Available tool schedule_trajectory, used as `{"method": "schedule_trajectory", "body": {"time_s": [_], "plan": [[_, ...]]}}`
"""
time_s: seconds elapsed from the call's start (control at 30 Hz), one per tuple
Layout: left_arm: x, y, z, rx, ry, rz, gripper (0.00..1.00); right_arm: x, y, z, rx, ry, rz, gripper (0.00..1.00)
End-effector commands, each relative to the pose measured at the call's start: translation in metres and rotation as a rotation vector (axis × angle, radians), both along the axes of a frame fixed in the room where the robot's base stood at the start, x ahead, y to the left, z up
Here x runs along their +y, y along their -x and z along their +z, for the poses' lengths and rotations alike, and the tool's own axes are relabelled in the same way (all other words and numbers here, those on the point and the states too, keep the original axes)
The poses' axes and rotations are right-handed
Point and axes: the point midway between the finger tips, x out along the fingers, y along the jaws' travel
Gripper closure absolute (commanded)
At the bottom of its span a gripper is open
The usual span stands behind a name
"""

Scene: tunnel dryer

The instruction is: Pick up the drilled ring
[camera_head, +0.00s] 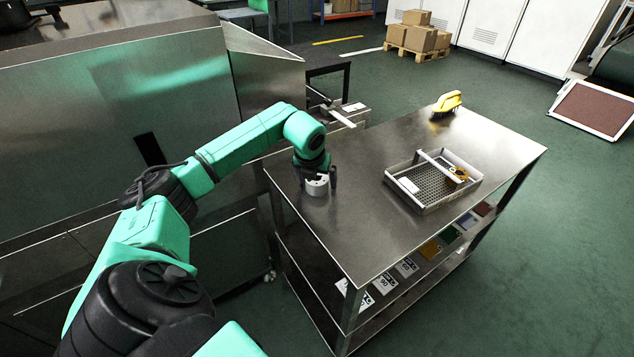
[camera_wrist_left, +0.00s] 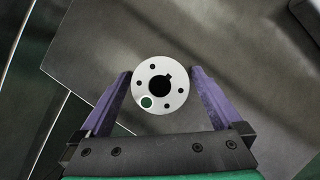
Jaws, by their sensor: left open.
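The drilled ring (camera_wrist_left: 147,90) is a pale grey disc with a keyed centre hole and several small holes around it; one hole is larger and shows green. In the head view the ring (camera_head: 317,187) is near the table's left edge. My left gripper (camera_head: 317,181) points down over it, open. In the left wrist view the ring lies between the fingertips of my left gripper (camera_wrist_left: 161,73), with a finger on each side. I cannot tell whether either finger touches it. My right gripper is not in view.
The steel table (camera_head: 375,235) also bears a grey mesh-bottomed tray (camera_head: 432,205) with small items and a yellow-handled brush (camera_head: 447,104). Labelled cards (camera_head: 383,282) lie on its lower shelf. A steel machine (camera_head: 120,110) stands left. The tabletop between ring and tray is clear.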

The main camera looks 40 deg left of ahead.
Motion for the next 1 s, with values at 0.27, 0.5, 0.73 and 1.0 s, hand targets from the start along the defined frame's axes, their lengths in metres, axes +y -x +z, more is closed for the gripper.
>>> {"method": "schedule_trajectory", "body": {"time_s": [0.27,0.5,0.73,1.0], "plan": [[0.0,0.0,0.001,-0.001,0.0,0.0,0.73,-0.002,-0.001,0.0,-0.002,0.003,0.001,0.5],[0.0,0.0,0.002,-0.002,0.0,0.0,1.0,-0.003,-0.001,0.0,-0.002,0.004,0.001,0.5],[0.001,-0.001,0.015,-0.005,-0.001,0.001,1.0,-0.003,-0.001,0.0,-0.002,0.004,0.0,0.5],[0.0,-0.002,0.094,-0.014,0.001,0.0,1.0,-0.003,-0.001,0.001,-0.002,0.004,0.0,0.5]]}}
